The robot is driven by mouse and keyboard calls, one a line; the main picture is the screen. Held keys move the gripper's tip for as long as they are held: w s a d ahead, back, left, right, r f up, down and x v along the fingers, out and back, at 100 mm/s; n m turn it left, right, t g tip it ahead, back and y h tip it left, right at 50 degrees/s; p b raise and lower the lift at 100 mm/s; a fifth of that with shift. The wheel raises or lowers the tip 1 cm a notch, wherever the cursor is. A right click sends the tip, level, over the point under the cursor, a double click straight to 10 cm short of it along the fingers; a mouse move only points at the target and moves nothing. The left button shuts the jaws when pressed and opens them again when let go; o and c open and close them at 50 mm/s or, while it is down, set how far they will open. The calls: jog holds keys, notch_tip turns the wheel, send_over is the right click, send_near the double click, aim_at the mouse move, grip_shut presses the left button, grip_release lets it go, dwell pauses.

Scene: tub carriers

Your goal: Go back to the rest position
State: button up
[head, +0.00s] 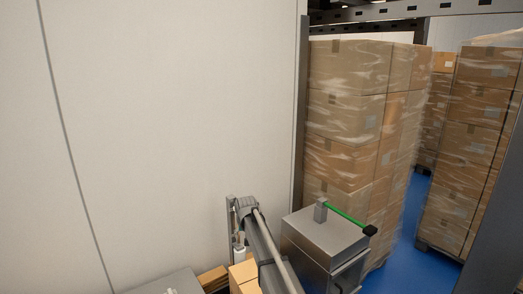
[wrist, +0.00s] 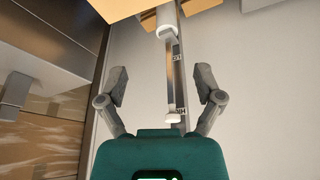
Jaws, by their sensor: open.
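My gripper (wrist: 161,84) is open in the wrist view, its two grey fingers spread wide apart. No object is held between the fingers. A metal strip with small labels (wrist: 176,75) shows in the gap between them, with a white cylinder (wrist: 166,20) at its upper end. I cannot tell how far beyond the fingertips these are. The fingers cannot be made out in the head view.
A grey metal box (head: 325,236) with a green-handled lever (head: 345,214) stands at lower middle right. Wrapped carton stacks (head: 340,110) (head: 480,130) rise behind it. A pale wall (head: 170,120) fills the left. Blue floor (head: 408,235) shows between stacks.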

jog(key=s+d+f+g+b, duration=0.1)
jog(key=s+d, duration=0.7)
jog(key=s, duration=0.4)
jog(key=s+d+f+m+g+b, duration=0.1)
jog(key=s+d+f, duration=0.1)
jog(key=s+d, duration=0.5)
jog(key=s+d+f+m+g+b, duration=0.1)
jog(key=s+d, duration=0.7)
jog(key=s, duration=1)
jog(key=shift+d+f+g+h+b, duration=0.3)
jog(key=shift+f+g+b, duration=0.25)
jog(key=shift+f, duration=0.15)
